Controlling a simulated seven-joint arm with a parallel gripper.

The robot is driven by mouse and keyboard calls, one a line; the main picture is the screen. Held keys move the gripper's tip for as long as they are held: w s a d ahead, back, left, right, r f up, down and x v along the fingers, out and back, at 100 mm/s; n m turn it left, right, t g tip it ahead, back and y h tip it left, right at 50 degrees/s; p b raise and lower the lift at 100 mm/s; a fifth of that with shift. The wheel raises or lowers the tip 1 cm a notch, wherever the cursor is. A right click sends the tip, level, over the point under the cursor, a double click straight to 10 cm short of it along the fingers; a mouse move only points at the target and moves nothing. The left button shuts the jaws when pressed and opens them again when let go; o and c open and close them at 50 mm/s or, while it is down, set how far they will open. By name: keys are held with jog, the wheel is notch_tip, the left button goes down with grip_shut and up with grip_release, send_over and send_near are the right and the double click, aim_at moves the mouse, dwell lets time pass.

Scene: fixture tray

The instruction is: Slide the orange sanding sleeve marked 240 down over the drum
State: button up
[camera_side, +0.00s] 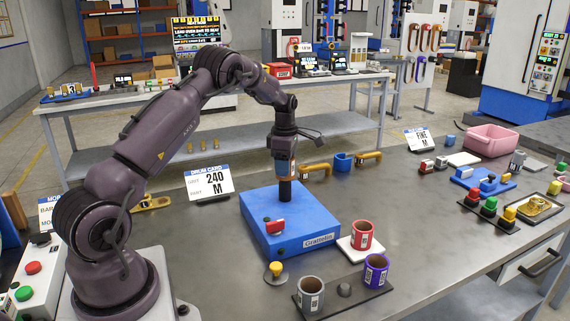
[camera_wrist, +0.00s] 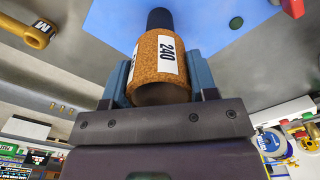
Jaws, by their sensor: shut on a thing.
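The orange sanding sleeve (camera_wrist: 150,60) has a rough surface and a white label reading 240 in the wrist view. My gripper (camera_wrist: 158,78) is shut on it, with a blue finger on either side. In the side view, my gripper (camera_side: 285,158) points down over the blue sander base (camera_side: 305,222), and the sleeve is mostly hidden by the fingers. The dark upright drum (camera_side: 286,191) stands on that base below the sleeve; it also shows past the sleeve's far end in the wrist view (camera_wrist: 160,18). I cannot tell whether the drum's top is inside the sleeve.
A red sleeve (camera_side: 362,236) stands on a white pad. A grey sleeve (camera_side: 311,294) and a purple sleeve (camera_side: 376,270) stand on a dark plate in front. A drum card reading 240 M (camera_side: 210,183) stands left of the base. A yellow-topped knob (camera_side: 275,270) is nearby.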

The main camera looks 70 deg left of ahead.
aim_at(285, 186)
jog(key=shift+f, duration=0.15)
jog(key=shift+f, duration=0.5)
jog(key=shift+f, duration=0.5)
jog(key=shift+f, duration=0.85)
jog(key=shift+f, duration=0.35)
jog(key=shift+f, duration=1.2)
jog(key=o, duration=1.1)
